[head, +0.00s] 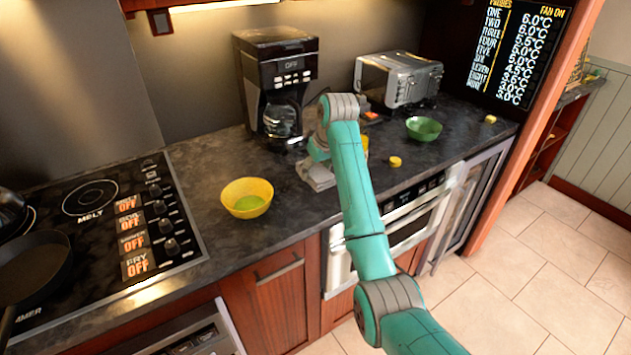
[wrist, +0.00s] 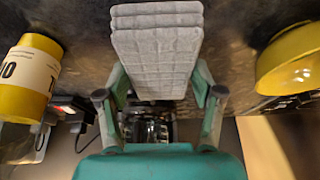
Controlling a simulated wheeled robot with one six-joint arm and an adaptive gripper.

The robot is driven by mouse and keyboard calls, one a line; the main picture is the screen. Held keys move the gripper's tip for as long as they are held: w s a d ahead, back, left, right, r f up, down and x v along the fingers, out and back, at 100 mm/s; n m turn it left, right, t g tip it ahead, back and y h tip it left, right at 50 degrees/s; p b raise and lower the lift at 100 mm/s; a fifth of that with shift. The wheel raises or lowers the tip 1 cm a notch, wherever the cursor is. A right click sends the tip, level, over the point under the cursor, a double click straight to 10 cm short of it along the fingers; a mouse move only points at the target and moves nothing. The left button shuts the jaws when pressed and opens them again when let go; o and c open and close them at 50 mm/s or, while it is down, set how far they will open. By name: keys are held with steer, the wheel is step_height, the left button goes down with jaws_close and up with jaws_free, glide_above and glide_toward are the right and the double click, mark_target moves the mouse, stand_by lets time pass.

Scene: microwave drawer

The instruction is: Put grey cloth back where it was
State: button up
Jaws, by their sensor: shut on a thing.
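The folded grey cloth (head: 318,178) is at the counter in front of the coffee maker, partly hidden by my arm in the head view. In the wrist view the cloth (wrist: 157,45) shows as a thick stack of quilted layers. My gripper (wrist: 160,82) is shut on the cloth, with one finger along each side of it. In the head view my gripper (head: 312,160) is partly hidden behind my wrist. The cloth is at or just above the counter top; I cannot tell whether it touches.
A yellow bowl (head: 247,198) stands left of the cloth. The coffee maker (head: 275,75) is behind it. A yellow labelled jar (wrist: 30,75) is on the other side. A toaster (head: 398,80) and green bowl (head: 424,129) stand further right. The stovetop (head: 100,225) is far left.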

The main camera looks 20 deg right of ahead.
steer(key=shift+f, duration=2.2)
steer(key=shift+f, duration=0.15)
steer(key=o, duration=1.7)
steer(key=shift+c, duration=0.2)
